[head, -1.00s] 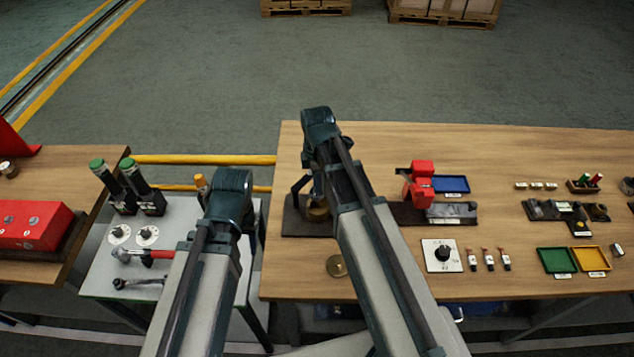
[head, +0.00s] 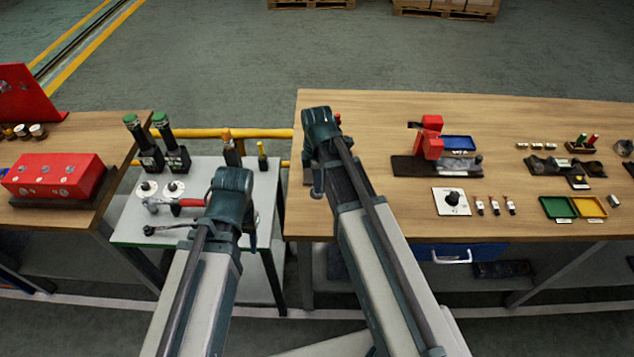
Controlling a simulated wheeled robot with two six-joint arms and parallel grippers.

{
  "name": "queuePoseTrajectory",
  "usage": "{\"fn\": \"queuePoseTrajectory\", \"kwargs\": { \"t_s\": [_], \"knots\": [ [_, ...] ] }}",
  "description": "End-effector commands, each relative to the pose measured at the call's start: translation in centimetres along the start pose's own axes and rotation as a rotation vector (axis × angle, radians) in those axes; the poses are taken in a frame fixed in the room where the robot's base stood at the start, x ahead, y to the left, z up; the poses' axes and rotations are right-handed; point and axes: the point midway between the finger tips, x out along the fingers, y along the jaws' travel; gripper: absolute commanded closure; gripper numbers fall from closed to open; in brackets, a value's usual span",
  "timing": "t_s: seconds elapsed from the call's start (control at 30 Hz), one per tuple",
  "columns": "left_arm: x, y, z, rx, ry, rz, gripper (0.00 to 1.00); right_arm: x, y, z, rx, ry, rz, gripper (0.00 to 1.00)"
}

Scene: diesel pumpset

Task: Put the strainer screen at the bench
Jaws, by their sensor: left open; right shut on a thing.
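I cannot make out the strainer screen in the head view. My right gripper (head: 318,180) is over the left end of the wooden bench (head: 390,112). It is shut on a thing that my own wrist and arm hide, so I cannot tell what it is. A small red bit shows just behind that wrist. My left gripper (head: 246,225) is open over the right part of the pale side table (head: 205,230), and its fingertips are mostly hidden by its wrist.
On the bench stand a red clamp-like device (head: 431,140), a blue tray (head: 458,143), a dial plate (head: 452,201), a green tray (head: 557,207) and a yellow tray (head: 588,206). A red block (head: 55,175) is further left.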

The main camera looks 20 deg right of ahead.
Motion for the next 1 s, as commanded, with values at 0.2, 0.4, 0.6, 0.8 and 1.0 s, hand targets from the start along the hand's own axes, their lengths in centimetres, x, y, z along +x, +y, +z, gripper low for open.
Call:
{"fn": "queuePoseTrajectory", "kwargs": {
  "t_s": [0.2, 0.4, 0.6, 0.8, 1.0],
  "knots": [
    [0.0, 0.0, 0.0, 0.000, 0.000, 0.000, 0.50, 0.0, 0.0, 0.0, 0.000, 0.000, 0.000, 1.00],
    [0.8, 0.1, 0.0, 0.000, 0.000, 0.000, 0.50, 0.8, 0.0, 0.0, 0.000, 0.000, 0.000, 1.00],
    [2.5, 0.2, -0.1, -0.001, 0.000, 0.000, 0.50, 2.5, 0.0, 0.0, 0.000, 0.000, 0.000, 1.00],
    [4.7, 0.5, -0.3, -0.001, 0.000, 0.000, 0.50, 4.8, 0.0, 0.0, 0.000, 0.000, 0.000, 1.00],
    [6.7, 0.6, -0.4, -0.001, 0.000, 0.000, 0.50, 6.8, 0.0, 0.0, 0.000, 0.000, 0.000, 1.00]
  ]
}}
